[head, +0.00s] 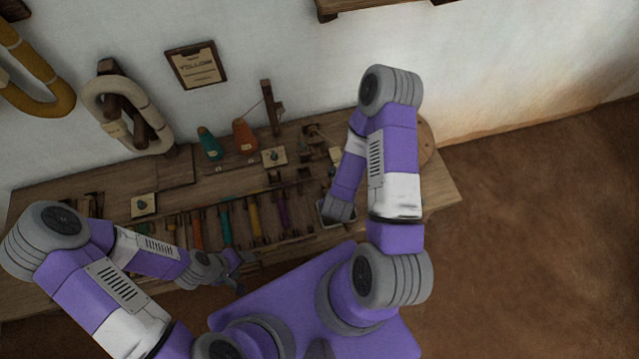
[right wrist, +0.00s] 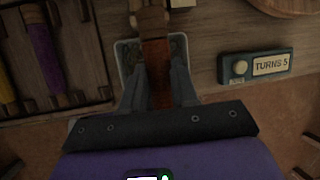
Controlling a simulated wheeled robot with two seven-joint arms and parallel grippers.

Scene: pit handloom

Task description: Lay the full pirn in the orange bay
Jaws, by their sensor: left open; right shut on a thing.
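The pirn (right wrist: 155,72) in my right gripper (right wrist: 157,88) is wound with orange-brown thread and has a bare wooden end. The gripper is shut on it, over a small grey tray (right wrist: 124,52); I cannot tell whether the pirn touches the tray. In the head view the right fingertips and this pirn are hidden by the wrist. A row of bays lies along the bench front; an orange strip (head: 197,230) shows in one, left of a teal one (head: 225,226). My left gripper (head: 234,272) is open and empty in front of the bench edge, near the orange strip.
Yellow (head: 254,221) and purple (head: 283,212) pieces lie in bays between the orange strip and the tray (head: 324,207). A "TURNS 5" box (right wrist: 256,65) sits right of the tray. Teal (head: 210,145) and orange (head: 244,136) cones stand at the back. Wooden dividers separate the bays.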

